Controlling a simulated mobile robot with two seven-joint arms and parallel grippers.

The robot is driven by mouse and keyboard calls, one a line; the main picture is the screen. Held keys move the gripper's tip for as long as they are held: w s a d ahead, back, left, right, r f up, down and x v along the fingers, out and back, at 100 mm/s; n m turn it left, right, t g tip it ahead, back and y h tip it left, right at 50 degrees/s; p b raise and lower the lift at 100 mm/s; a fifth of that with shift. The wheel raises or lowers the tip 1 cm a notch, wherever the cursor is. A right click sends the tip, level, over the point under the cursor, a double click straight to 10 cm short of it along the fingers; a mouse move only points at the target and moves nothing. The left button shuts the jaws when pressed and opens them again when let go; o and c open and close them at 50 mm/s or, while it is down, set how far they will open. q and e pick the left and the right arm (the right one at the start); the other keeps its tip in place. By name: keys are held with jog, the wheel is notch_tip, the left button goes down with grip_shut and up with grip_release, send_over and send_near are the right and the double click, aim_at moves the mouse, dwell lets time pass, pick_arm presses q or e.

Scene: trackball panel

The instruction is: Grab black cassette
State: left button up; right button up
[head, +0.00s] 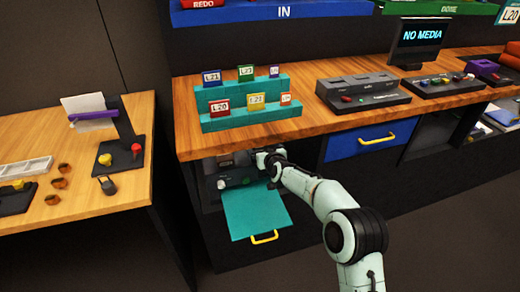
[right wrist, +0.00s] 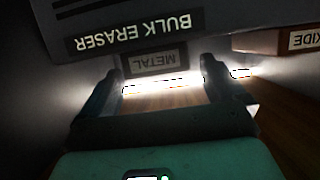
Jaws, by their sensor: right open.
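My right gripper (head: 268,158) reaches into the open compartment under the wooden counter. In the right wrist view it is open (right wrist: 160,88), with its two dark fingers apart and bare wooden surface showing between them. A dark block labelled METAL (right wrist: 155,62), upside down in this view, lies just beyond the fingertips, roughly centred between them; I cannot tell whether it is the black cassette. A grey unit labelled BULK ERASER (right wrist: 210,15) is above it. No cassette is clearly recognisable in the head view. My left gripper is out of view.
A brown block labelled with letters ending XIDE (right wrist: 285,40) is at the right. The compartment's teal door (head: 255,212) hangs open below my forearm. On the counter are a teal stepped rack (head: 250,122) of labelled cards and a dark control panel (head: 362,92). A blue drawer (head: 372,140) is closed.

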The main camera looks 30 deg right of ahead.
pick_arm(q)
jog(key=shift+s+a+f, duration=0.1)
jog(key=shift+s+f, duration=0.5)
pick_arm(e)
jog(key=shift+x, duration=1.4)
jog(key=c, duration=1.1)
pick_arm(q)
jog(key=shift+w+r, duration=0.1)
pick_arm(e)
jog(key=shift+r, duration=0.15)
